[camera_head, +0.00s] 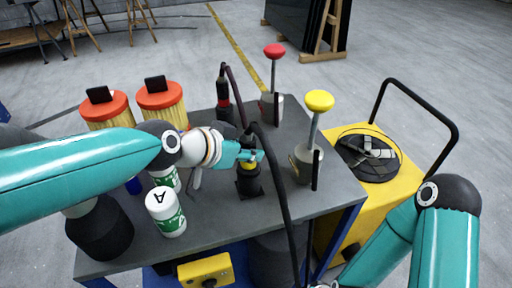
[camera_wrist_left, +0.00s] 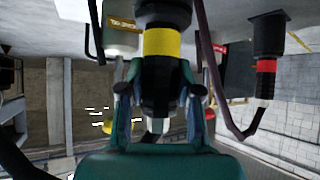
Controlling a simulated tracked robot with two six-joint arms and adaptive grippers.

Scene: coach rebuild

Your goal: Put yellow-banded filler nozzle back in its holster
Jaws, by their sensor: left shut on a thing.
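The yellow-banded filler nozzle (camera_head: 248,141) stands roughly upright near the middle of the dark table, its black hose arching from its top down toward the front edge. My left gripper (camera_head: 252,157) comes in from the left and is shut on it. In the left wrist view, the fingers (camera_wrist_left: 164,92) close on the nozzle's black body, beside its yellow band (camera_wrist_left: 162,44). A black holster (camera_head: 249,183) is directly below the nozzle. The nozzle's lower end appears to be at or in the holster; I cannot tell how deep. My right gripper is out of view.
A red-banded nozzle (camera_head: 223,88) stands behind, and also shows in the left wrist view (camera_wrist_left: 266,66). Yellow-knobbed (camera_head: 320,101) and red-knobbed (camera_head: 274,51) rods stand right and back. Orange-lidded filters (camera_head: 162,97) and a white-green can (camera_head: 166,212) are left. A yellow cart (camera_head: 385,205) is right.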

